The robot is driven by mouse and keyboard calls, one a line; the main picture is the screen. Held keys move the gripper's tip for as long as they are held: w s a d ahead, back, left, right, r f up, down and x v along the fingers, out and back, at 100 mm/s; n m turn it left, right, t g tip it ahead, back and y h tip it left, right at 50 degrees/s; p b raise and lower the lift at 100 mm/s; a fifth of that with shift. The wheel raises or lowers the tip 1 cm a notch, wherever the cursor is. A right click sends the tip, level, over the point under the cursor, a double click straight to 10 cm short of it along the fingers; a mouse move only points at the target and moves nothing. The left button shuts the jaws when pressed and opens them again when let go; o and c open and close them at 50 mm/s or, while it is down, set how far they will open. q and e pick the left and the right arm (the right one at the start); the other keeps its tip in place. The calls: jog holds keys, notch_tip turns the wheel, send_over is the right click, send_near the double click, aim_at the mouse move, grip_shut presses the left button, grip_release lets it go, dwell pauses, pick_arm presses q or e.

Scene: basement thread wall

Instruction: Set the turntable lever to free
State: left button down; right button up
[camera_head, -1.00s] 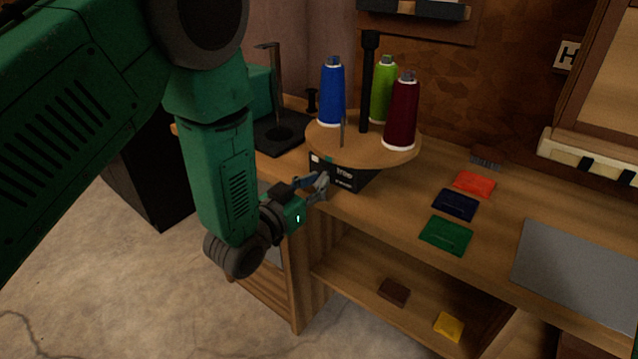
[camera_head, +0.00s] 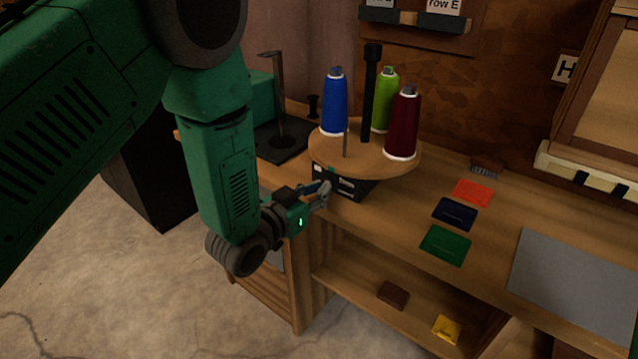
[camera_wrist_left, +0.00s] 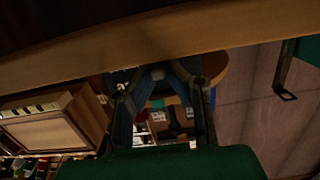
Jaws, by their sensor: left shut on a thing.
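The turntable (camera_head: 372,156) is a round wooden disc on a black base (camera_head: 350,187) near the bench's front left edge. It carries a blue, a green and a dark red thread cone, and a dark post stands at its middle. My left gripper (camera_head: 325,194) is at the left front of the base, with its fingers closed in on something small there. The lever itself is hidden or too small to make out. In the left wrist view the fingers (camera_wrist_left: 163,92) come together under the bench edge, and what they grip is dark and unclear. My right gripper is not in view.
Orange (camera_head: 473,190), navy (camera_head: 455,213) and green (camera_head: 446,245) flat packets lie on the bench right of the turntable. A grey mat (camera_head: 575,275) lies further right. A black stand (camera_head: 283,140) is behind my gripper. The lower shelf holds brown and yellow pieces.

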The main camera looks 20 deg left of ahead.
aim_at(326, 183)
pick_arm(q)
notch_tip(326, 183, up, 2)
jog(key=g+y+p, duration=0.1)
jog(key=g+p, duration=0.1)
jog(key=p, duration=0.2)
jog(key=g+p, duration=0.2)
jog(key=p, duration=0.3)
jog(key=g+y+p, duration=0.1)
jog(key=g+p, duration=0.1)
jog(key=p, duration=0.2)
jog(key=shift+w+d+r+g+y, duration=0.1)
jog(key=shift+r+g+y, duration=0.2)
jog(key=shift+g, duration=0.1)
jog(key=shift+w+g+y+p, duration=0.1)
jog(key=shift+g+y+p, duration=0.2)
jog(key=shift+g+p, duration=0.7)
jog(key=shift+f, duration=0.1)
jog(key=c, duration=1.6)
grip_release()
jog(key=shift+w, duration=0.1)
jog(key=shift+r, duration=0.3)
jog(key=v, duration=1.1)
jog(key=shift+s, duration=0.35)
